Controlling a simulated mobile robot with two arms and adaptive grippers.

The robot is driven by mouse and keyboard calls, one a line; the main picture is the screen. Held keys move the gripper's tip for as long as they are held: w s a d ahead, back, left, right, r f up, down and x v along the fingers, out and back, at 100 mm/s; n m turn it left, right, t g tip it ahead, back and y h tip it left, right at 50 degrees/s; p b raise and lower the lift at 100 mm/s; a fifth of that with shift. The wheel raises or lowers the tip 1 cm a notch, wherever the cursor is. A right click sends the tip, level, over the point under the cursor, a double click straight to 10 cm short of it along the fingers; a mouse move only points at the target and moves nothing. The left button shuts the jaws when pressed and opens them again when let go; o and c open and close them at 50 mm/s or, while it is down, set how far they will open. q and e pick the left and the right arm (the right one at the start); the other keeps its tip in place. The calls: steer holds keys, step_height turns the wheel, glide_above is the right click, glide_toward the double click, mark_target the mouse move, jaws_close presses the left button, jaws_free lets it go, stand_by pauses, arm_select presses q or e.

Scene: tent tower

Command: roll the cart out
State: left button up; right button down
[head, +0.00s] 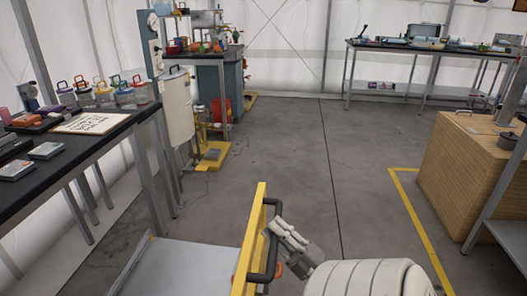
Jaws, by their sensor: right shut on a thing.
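The cart (180,268) is at the bottom of the head view, left of centre. It has a flat grey top and a yellow upright end panel (250,240) with a dark bar handle (271,262). My right gripper (283,238) is at the handle's upper part, shut on it. My right arm comes in from the bottom right. The cart's lower part is cut off by the picture's edge. My left gripper does not show.
A dark-topped table (75,140) with jars and boxes stands at left. A pale cylinder (179,108) and workbench stand beyond. A wooden crate (470,165) is at right, near a yellow floor line (415,210). The grey floor (300,150) ahead is clear up to a back table (400,50).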

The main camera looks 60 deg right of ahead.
steer(key=shift+s+f, duration=0.1)
steer(key=shift+s, duration=0.15)
steer(key=c, duration=1.3)
jaws_free()
steer(key=shift+d, duration=0.1)
steer(key=shift+s, duration=0.1)
steer(key=v, duration=1.1)
steer(key=shift+s+f, duration=0.2)
steer(key=shift+s, duration=0.15)
